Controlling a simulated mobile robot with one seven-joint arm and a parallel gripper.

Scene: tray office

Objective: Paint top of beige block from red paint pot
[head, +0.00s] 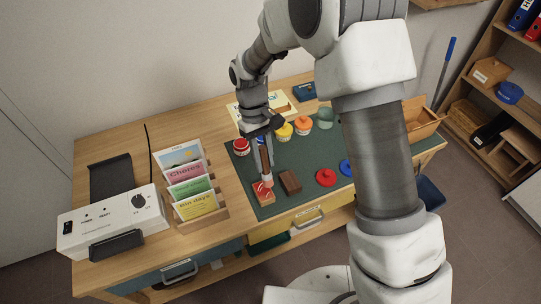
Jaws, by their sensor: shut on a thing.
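A small block with beige sides (265,200) lies near the front left of the green mat. Its top shows red patches with some pale areas. My gripper (264,143) points down above the mat and is shut on a paintbrush (265,161). The brush hangs almost upright, with its lower end at the top of the block; I cannot tell whether the bristles touch it. The red paint pot (241,147) stands open at the back left of the mat, just left of my gripper.
A dark brown block (290,182) sits right beside the beige one. A red lid (326,178) and a blue lid (346,168) lie further right. Yellow (284,132) and orange (303,125) pots stand behind. A card rack (196,193) stands left of the green mat (300,205).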

